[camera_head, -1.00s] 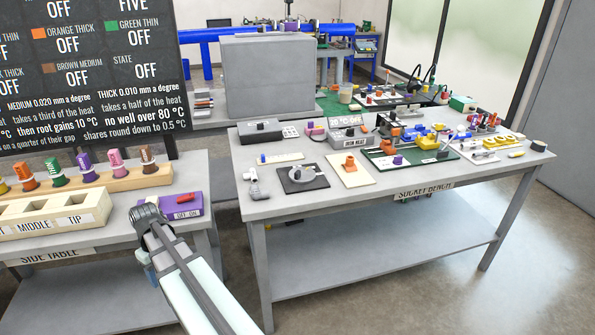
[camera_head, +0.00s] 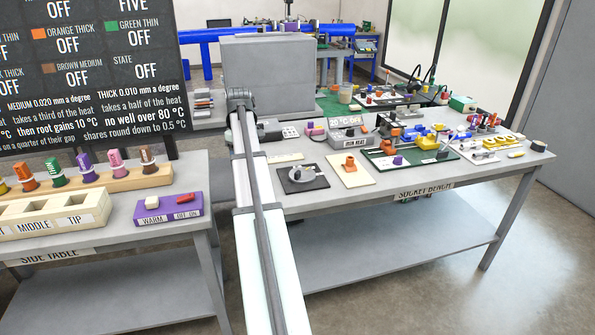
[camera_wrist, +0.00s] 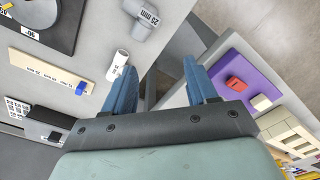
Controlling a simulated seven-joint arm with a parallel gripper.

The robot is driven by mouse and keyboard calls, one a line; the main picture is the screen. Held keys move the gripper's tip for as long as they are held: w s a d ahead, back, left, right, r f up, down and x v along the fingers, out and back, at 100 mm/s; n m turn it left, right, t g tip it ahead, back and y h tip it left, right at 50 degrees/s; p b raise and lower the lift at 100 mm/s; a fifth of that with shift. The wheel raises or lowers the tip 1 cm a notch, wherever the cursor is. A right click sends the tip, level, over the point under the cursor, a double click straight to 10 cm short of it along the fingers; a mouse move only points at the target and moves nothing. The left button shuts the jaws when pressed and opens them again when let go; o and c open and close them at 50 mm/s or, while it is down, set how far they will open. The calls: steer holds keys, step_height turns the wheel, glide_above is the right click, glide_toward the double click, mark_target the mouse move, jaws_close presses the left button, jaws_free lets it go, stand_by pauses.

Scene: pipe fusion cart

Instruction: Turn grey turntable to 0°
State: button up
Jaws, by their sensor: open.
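The grey turntable (camera_head: 305,174) is a round grey disc on a black square base on the socket bench, right of my arm in the head view. In the wrist view the grey disc (camera_wrist: 36,10) is cut off at the top left corner, and an angle label on its dark base reads 90. My gripper (camera_wrist: 160,75) is open and empty, its two blue-grey fingers apart, over the gap between the benches. It is well to one side of the turntable and not touching it. In the head view my arm hides the gripper's fingers.
A grey fitting marked 20 mm (camera_wrist: 146,18) and a white cylinder (camera_wrist: 117,65) lie near the bench edge, close to my fingers. A cream strip with a blue slider (camera_wrist: 80,88) is beside them. An orange piece on a cream plate (camera_head: 350,165) stands right of the turntable.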

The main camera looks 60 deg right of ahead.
glide_toward(297, 172)
step_height(297, 172, down, 9)
steer(key=shift+w+d+f, duration=0.1)
steer(key=shift+w+d, duration=0.05)
stand_by(0.4)
steer(key=c, duration=1.1)
